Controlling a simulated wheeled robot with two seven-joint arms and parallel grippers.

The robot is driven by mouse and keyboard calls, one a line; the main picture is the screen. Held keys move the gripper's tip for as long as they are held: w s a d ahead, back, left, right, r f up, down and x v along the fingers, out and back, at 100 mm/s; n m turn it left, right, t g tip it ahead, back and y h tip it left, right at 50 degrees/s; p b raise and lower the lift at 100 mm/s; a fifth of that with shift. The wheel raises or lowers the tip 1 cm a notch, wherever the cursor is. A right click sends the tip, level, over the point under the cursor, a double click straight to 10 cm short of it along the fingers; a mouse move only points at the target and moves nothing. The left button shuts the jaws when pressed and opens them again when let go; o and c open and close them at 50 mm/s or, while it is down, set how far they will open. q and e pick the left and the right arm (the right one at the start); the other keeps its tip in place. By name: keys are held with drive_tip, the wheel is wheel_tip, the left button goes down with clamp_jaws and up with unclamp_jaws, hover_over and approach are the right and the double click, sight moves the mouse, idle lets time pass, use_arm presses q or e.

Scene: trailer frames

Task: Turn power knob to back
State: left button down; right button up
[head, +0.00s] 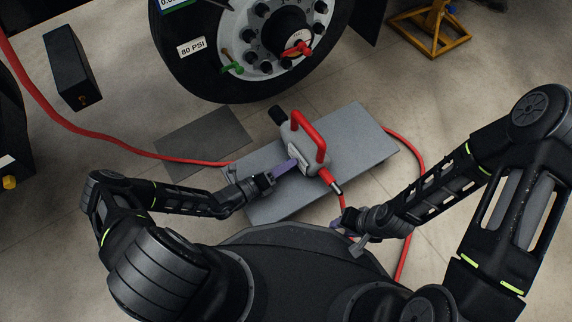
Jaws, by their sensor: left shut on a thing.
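A grey power tool (294,135) with a red loop handle (311,136) lies on a grey platform (268,205) in front of the wheel. The power knob cannot be made out; it is small or hidden at the purple fingers. My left gripper (289,166) reaches in from the left, its purple fingers at the near-left face of the tool, shut on a small part there, most likely the knob. My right gripper (345,223) is lower right of the tool, apart from its body, close to the red hose; its finger gap is unclear.
A red hose (130,147) runs from the left to the platform; another red hose (421,170) curves on the right. A large wheel (212,75) stands behind the platform. A black box (71,68) is upper left, a yellow stand (430,32) upper right.

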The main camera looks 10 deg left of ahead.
use_arm(q)
drive_tip(key=c, duration=1.1)
unclamp_jaws()
drive_tip(key=shift+s+a, duration=0.1)
drive_tip(key=p+v, duration=0.2)
drive_tip(key=v, duration=0.4)
drive_tip(key=shift+s+a+r, duration=0.15)
drive_tip(key=shift+s+a, duration=0.1)
drive_tip(key=shift+a, duration=0.05)
drive_tip(key=shift+s+a, duration=0.2)
drive_tip(key=shift+s, duration=0.1)
